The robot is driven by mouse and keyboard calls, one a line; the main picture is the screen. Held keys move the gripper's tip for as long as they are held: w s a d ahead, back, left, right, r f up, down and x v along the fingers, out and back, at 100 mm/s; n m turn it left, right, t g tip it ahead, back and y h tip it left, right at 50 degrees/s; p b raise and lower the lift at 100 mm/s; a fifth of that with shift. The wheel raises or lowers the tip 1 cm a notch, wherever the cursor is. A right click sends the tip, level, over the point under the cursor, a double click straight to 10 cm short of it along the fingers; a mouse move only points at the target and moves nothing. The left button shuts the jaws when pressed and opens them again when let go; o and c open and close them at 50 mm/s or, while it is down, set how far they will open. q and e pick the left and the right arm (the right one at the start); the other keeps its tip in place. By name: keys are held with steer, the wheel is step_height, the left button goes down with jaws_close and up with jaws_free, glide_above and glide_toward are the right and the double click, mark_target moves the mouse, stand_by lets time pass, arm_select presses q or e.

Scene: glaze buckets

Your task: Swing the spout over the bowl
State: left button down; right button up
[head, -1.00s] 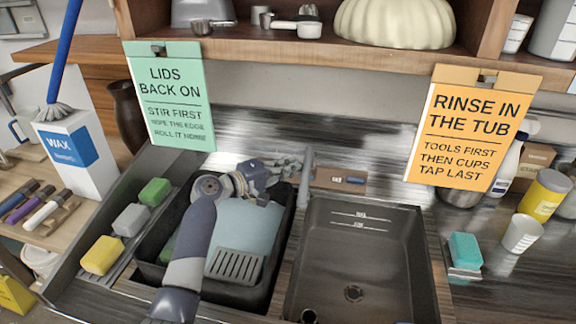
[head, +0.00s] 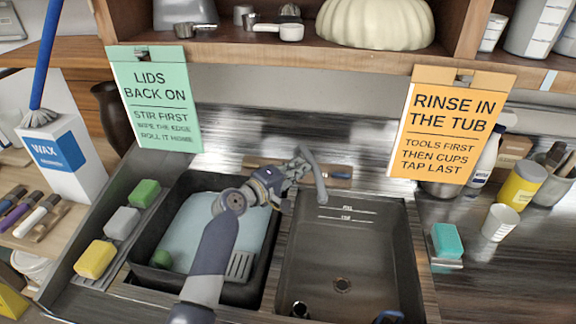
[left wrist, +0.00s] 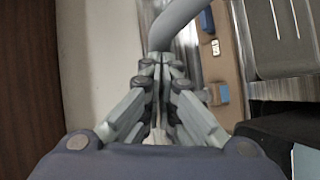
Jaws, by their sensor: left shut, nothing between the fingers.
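The grey curved spout (head: 318,178) rises behind the sink, and its free end hangs over the back left part of the right-hand bowl (head: 358,262). My left gripper (head: 303,165) is shut and empty, with its fingertips at the left side of the spout. In the left wrist view the shut fingertips (left wrist: 160,60) meet the lower end of the visible spout (left wrist: 182,18); they look in contact with it, not around it. The spout's base is partly hidden behind the fingers.
A dark tub (head: 181,185) with a pale blue board (head: 190,225) stands left of the bowl, under my left arm. Two hanging signs, green (head: 155,100) and orange (head: 455,125), flank the spout. A teal sponge (head: 447,240) lies to the right.

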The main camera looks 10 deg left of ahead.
arm_select(q)
steer(key=shift+w+d, duration=0.2)
steer(key=shift+d, duration=0.75)
